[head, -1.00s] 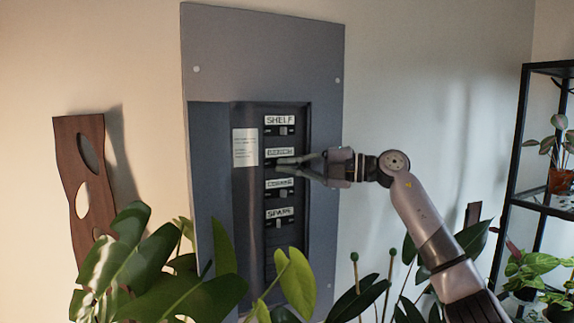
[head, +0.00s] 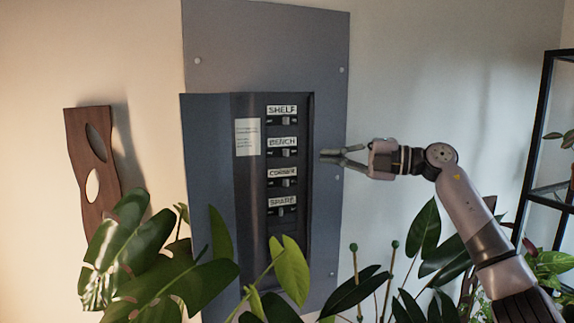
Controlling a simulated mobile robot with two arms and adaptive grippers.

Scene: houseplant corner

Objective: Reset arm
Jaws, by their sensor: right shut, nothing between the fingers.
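The grey electrical panel (head: 265,60) is on the wall with its door (head: 207,180) swung open to the left. Its labelled switches run down a column: SHELF (head: 286,121), BENCH (head: 286,153), CORNER (head: 285,183) and SPARE (head: 281,212). They are too small to tell surely which way each is set. My right gripper (head: 325,156) is shut and empty, its fingers pointing left at about the BENCH row's height. Its fingertips overlap the panel's right margin in the view, clear of the switches. My left gripper is not in view.
Broad-leaved plants (head: 160,265) fill the foreground, some leaves crossing the panel's lower part. More leaves and thin stakes (head: 394,262) stand below my right arm. A black shelf rack (head: 533,150) is at the right. A wooden wall piece (head: 92,160) hangs at the left.

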